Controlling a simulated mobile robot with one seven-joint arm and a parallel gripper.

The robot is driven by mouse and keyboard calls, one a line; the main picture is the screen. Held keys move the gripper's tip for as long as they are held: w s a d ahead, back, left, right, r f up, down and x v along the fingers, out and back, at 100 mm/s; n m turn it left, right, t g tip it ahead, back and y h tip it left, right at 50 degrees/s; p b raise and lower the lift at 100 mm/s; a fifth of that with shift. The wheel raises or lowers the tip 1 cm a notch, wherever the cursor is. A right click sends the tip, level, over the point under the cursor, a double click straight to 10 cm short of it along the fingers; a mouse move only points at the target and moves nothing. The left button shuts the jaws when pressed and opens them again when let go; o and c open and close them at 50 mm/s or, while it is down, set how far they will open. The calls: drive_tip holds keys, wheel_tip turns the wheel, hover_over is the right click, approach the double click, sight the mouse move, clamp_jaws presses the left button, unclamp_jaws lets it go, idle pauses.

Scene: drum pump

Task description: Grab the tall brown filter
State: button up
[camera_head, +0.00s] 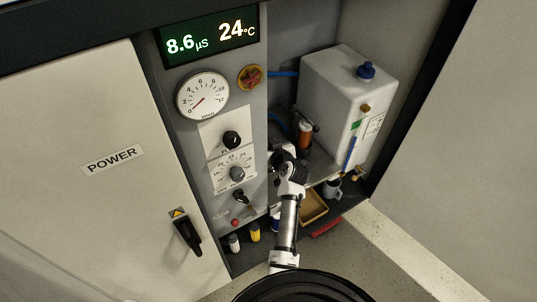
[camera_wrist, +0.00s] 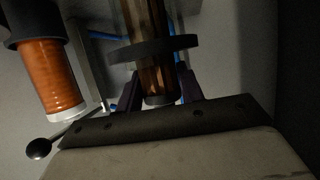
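In the wrist view a tall brown see-through filter (camera_wrist: 158,80) with a dark ring around it stands in the middle. The two dark fingers of my gripper (camera_wrist: 160,85) are on either side of it. The ring hides the fingertips, so I cannot tell whether they touch the filter. In the head view my gripper is at the end of my white arm inside the cabinet recess, mostly hidden by my wrist. An orange-brown cylinder (camera_head: 304,135) with a dark top shows just right of my wrist there; I cannot tell which cylinder it is.
A ribbed orange cylinder (camera_wrist: 47,75) with a white lower end is close at left, beside a black-knobbed lever (camera_wrist: 39,148). A white tank (camera_head: 335,95) stands right of my arm. A grey mug (camera_head: 332,188) and a wooden tray (camera_head: 313,207) are below. A control panel (camera_head: 225,150) stands left.

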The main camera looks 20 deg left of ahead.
drive_tip(key=c, duration=0.6)
drive_tip(key=shift+r, duration=0.15)
